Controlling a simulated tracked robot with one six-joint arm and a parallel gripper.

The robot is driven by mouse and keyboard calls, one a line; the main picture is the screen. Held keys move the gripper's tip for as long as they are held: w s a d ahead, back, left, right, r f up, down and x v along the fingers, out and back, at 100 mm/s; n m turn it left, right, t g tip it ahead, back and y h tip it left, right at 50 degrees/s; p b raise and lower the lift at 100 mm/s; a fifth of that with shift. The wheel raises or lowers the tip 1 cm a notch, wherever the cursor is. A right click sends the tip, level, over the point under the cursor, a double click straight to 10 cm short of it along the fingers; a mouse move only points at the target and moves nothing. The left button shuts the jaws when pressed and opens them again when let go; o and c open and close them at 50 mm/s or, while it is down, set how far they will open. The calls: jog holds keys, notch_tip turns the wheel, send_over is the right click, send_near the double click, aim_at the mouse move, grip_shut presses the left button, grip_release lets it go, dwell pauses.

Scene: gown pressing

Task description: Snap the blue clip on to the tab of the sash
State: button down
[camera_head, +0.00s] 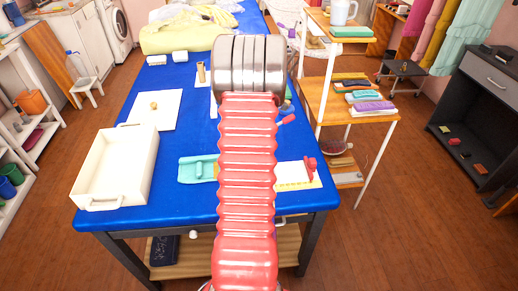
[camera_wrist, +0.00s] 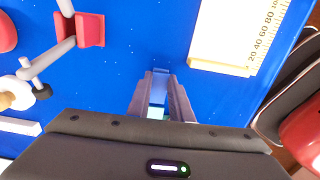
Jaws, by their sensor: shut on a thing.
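My gripper (camera_wrist: 161,78) points down over the blue table in the wrist view. Its two dark fingers are shut on a small blue piece, the blue clip (camera_wrist: 158,88), of which only a narrow part shows between them. In the head view my red arm hides the gripper and the clip. A flat teal piece (camera_head: 190,170) with a raised bar lies on the table left of my arm; I cannot tell whether it is the sash. No tab can be made out in the wrist view.
The blue table (camera_head: 180,205) holds a white tray (camera_head: 105,198) and a white board (camera_head: 170,115) at left. A ruler-marked board (camera_wrist: 222,55) lies right of my fingers. A red block (camera_wrist: 92,30) with grey rods stands to their left. A wooden shelf (camera_head: 335,105) stands at right.

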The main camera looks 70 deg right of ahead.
jog(key=shift+w+a, duration=0.3)
jog(key=shift+w, duration=0.25)
jog(key=shift+w+a, duration=0.25)
jog(key=shift+w, duration=0.25)
jog(key=shift+w+a, duration=0.15)
jog(key=shift+w, duration=0.15)
dwell(0.6)
jog(key=c, duration=1.5)
grip_release()
notch_tip(320, 180, up, 14)
jog(key=shift+f, duration=0.15)
